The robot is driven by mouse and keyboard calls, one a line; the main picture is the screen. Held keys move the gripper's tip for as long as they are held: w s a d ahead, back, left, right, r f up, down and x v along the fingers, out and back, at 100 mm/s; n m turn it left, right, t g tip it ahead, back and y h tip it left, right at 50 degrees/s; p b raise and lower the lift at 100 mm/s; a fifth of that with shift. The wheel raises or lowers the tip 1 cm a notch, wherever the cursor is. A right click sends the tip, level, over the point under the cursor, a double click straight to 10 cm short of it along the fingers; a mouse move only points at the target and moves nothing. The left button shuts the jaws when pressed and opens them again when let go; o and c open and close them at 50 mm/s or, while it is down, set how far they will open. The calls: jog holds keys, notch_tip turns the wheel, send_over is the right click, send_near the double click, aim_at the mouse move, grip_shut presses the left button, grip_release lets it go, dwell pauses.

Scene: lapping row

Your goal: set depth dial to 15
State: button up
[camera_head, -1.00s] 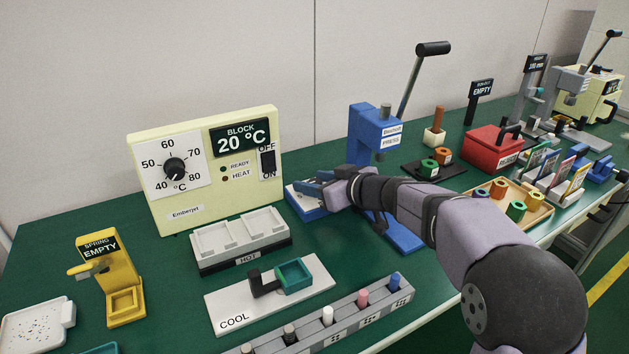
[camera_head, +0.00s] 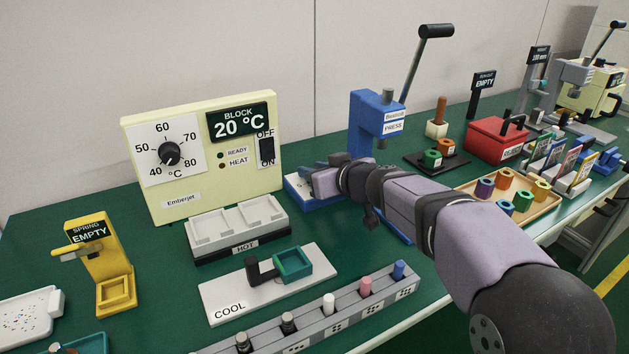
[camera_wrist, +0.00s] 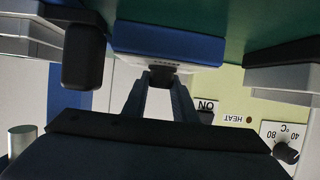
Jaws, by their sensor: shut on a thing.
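A dark dial (camera_wrist: 162,74) sits on the pale face of a low blue-and-white unit (camera_wrist: 168,45) in the wrist view, which is upside down. My gripper (camera_wrist: 160,86) has its two fingers closed on this dial from both sides. The dial's scale and pointer are too small or covered to read. In the head view the unit (camera_head: 300,194) lies on the green bench between the cream heater box and the blue press. My gripper (camera_head: 318,172) and wrist hide most of it there, including the dial.
The cream heater box (camera_head: 190,205), its knob and ON/OFF switch stand to the left. The hot block (camera_head: 243,225) and COOL plate (camera_head: 225,303) lie in front. The blue press (camera_head: 366,120) with its lever rises just right of my gripper. A rack of pegs (camera_head: 335,322) runs along the front.

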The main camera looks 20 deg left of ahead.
jog(key=shift+s+a+m+t+h, duration=0.1)
jog(key=shift+m+t+h, duration=0.8)
jog(key=shift+m+h, duration=0.25)
jog(key=m+h+p, duration=0.1)
jog(key=p, duration=0.1)
jog(key=m+t+p, duration=0.1)
jog(key=p, duration=0.1)
jog(key=shift+r+h, duration=0.2)
jog(key=shift+h, duration=0.15)
jog(key=m+h+p, duration=0.2)
jog(key=p, duration=0.4)
jog(key=m+t+h+p, duration=0.1)
jog(key=h+p, duration=0.1)
jog(key=p, duration=0.4)
jog(key=shift+r+m, duration=0.2)
jog(key=shift+m, duration=0.15)
jog(key=m+h+p, duration=0.1)
jog(key=p, duration=0.1)
jog(key=m+h+p, duration=0.1)
jog(key=p, duration=0.2)
jog(key=shift+f+h+p, duration=0.2)
jog(key=shift+h+p, duration=0.1)
jog(key=shift+d+f+m+h+p, duration=0.2)
jog(key=shift+m+h+p, duration=0.1)
jog(key=shift+p, duration=0.2)
jog(key=o, duration=1)
jog(key=shift+o, duration=0.2)
